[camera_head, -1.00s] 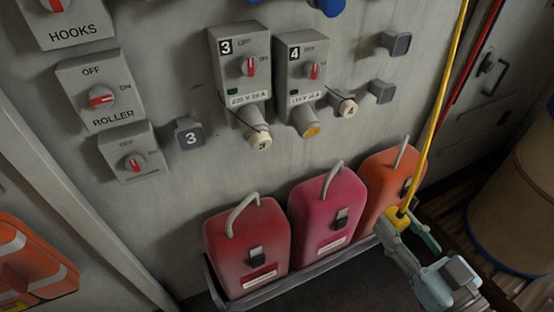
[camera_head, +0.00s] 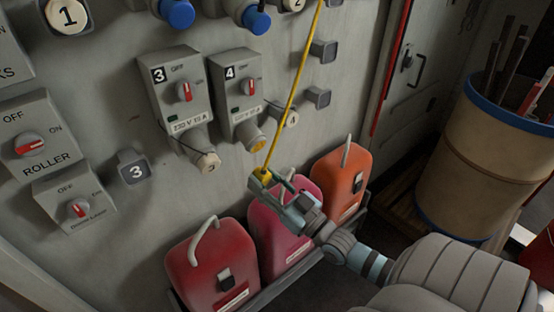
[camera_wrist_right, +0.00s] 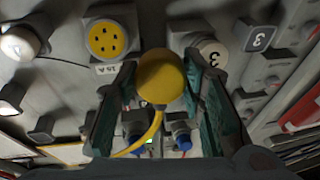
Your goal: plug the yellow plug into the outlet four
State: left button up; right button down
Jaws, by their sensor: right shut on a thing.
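My right gripper (camera_head: 268,178) is shut on the yellow plug (camera_head: 263,175), and a yellow cable rises from the plug. Outlet four (camera_head: 228,107) is a grey wall box marked 4 with a red switch. Its socket (camera_head: 257,146) points downward and shows a yellow face; the plug is below it, apart. In the right wrist view the plug (camera_wrist_right: 162,78) sits between the fingers (camera_wrist_right: 158,110), and the yellow holed socket face (camera_wrist_right: 107,38) is up and left of it. The round cap marked 4 (camera_head: 291,119) hangs open beside the socket. My left gripper is not in view.
Outlet three (camera_head: 178,95) stands just left, its socket covered by a cap (camera_head: 207,162). Red (camera_head: 210,260), magenta (camera_head: 262,222) and orange (camera_head: 340,180) canisters stand in a rack below. Blue plugs (camera_head: 257,20) are above. A barrel (camera_head: 470,150) stands at right.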

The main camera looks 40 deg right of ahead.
aim_at(259, 147)
jog(key=w+d+h, duration=0.1)
jog(key=w+d, duration=0.1)
jog(key=w+d+m+t+h+b, duration=0.1)
jog(key=d, duration=0.1)
jog(key=w+d+h, duration=0.1)
jog(key=w, duration=0.1)
jog(key=shift+w+d+f+m, duration=0.3)
jog(key=shift+d+f+m, duration=0.05)
jog(key=shift+d+m, duration=0.05)
jog(key=shift+w+r, duration=0.1)
jog(key=shift+w, duration=0.15)
jog(key=shift+s+r, duration=0.1)
dwell(0.7)
jog(key=shift+w+r, duration=0.1)
jog(key=shift+w, duration=0.4)
jog(key=c, duration=1)
grip_release()
jog(key=shift+o, duration=0.2)
